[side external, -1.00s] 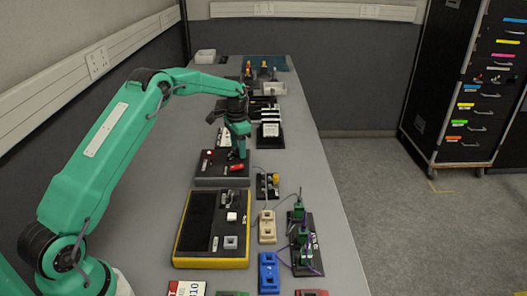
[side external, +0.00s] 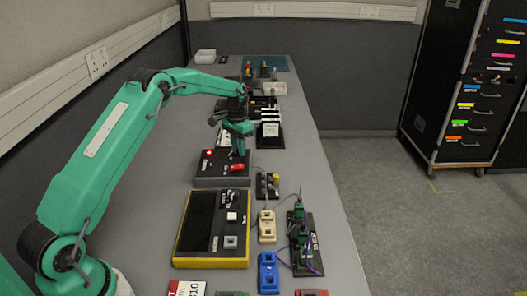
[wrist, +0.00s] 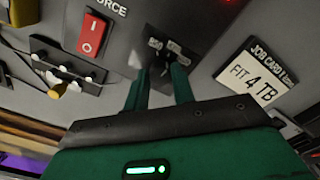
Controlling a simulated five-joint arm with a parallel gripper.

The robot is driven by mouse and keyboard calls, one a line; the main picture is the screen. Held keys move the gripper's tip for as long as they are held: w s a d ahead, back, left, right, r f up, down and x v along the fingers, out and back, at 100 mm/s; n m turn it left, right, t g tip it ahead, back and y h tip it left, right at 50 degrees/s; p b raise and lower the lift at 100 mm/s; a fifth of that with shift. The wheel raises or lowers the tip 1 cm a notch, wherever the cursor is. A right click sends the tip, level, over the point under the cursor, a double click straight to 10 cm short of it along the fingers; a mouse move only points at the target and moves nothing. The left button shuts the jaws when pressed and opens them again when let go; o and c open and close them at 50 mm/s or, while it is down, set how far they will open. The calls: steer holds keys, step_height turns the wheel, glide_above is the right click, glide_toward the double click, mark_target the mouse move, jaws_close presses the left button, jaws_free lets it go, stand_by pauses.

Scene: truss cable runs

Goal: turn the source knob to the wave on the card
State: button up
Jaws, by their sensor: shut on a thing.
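The source is a dark grey box (side external: 222,181) on the bench, with a red rocker switch (side external: 236,168) and a lit red lamp (side external: 209,153). My gripper (side external: 238,155) points down at its top. In the wrist view my gripper (wrist: 168,68) is shut on the small dark knob (wrist: 172,46), mostly hidden by the fingers. Small pale marks surround the knob; their shapes and its pointing direction are too small to tell. A white job card (wrist: 257,72) beside the box reads "FIT 4 TB"; I see no wave on its visible part.
A yellow-edged black panel (side external: 200,226) lies in front of the box. A small black board (side external: 268,186) with a yellow knob stands close on its right. The red switch (wrist: 92,33) is near the fingers. Bare bench lies further right.

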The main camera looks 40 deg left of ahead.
steer(key=shift+r+n, duration=0.1)
steer(key=shift+n, duration=0.6)
steer(key=o, duration=1)
steer(key=shift+r, duration=3.9)
